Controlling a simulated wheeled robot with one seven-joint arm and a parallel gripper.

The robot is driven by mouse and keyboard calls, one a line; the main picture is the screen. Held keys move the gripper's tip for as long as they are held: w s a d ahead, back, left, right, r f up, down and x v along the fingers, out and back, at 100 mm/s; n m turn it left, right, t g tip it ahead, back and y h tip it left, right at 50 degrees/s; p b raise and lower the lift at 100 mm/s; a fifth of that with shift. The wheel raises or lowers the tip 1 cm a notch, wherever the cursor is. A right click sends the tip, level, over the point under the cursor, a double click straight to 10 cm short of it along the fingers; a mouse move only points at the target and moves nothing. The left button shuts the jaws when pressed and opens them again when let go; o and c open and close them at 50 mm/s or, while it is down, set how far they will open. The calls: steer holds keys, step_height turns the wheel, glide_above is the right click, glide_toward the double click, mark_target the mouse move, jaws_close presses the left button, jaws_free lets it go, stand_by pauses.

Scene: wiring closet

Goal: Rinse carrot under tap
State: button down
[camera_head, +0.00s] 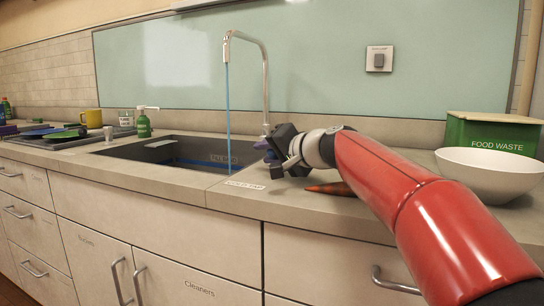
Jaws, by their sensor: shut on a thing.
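The tap (265,80) rises behind the sink (180,151) and arches to the left. A thin blue stream of water (228,115) falls from its spout into the basin. The carrot (330,188) lies on the counter right of the sink, its thick end partly hidden behind my red arm. My gripper (272,152) is at the foot of the tap, above and left of the carrot and apart from it. Its dark fingers are shut at the purple-grey tap handle (262,144), which they partly hide.
A white bowl (490,173) and a green food waste box (492,133) stand on the right of the counter. A green soap bottle (143,124), a yellow mug (91,118) and a dish rack (60,137) are left of the sink. A label strip (245,185) lies at the sink's right edge.

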steer(key=c, duration=1.1)
jaws_free()
steer(key=b+v, duration=0.1)
steer(key=v, duration=0.6)
steer(key=shift+b, duration=0.3)
steer(key=shift+s+d, duration=0.3)
